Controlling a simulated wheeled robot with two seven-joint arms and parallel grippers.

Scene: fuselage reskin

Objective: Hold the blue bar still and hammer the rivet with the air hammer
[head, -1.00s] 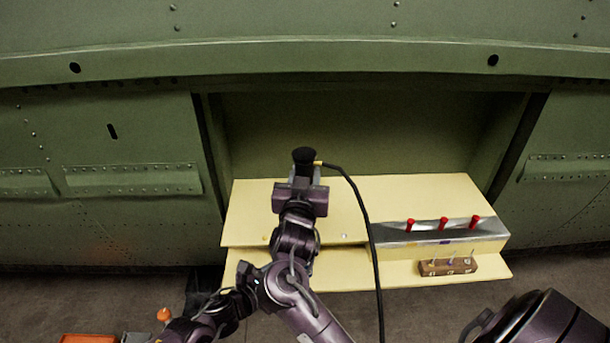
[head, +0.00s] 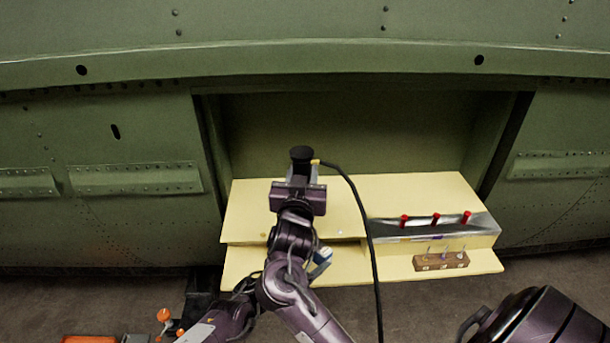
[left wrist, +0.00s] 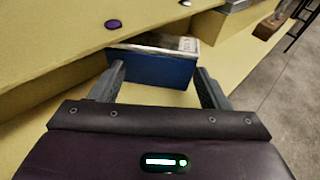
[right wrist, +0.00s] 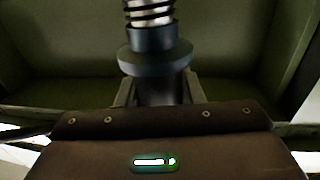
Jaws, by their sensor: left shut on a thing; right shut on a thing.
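The air hammer (head: 302,156), dark with a black hose, stands upright in my right gripper (head: 298,190), over the cream panel. In the right wrist view its coil spring (right wrist: 150,12) and dark collar (right wrist: 155,58) show above the jaws (right wrist: 155,92). The blue bar (left wrist: 150,68), with a pale metal top, is between my left gripper's fingers (left wrist: 158,78), close under the cream ledge. The bar also shows in the head view (head: 320,262), beside my right arm, which hides my left gripper there. A round purple head (left wrist: 113,24), possibly the rivet, sits on the ledge. The hammer's tip is hidden.
A steel rack (head: 452,231) with red-topped pieces stands on the panel's right side. A wooden block (head: 428,262) with small pins is in front of it. The hose (head: 371,245) hangs across the panel front. Green fuselage skin (head: 330,60) surrounds the recess.

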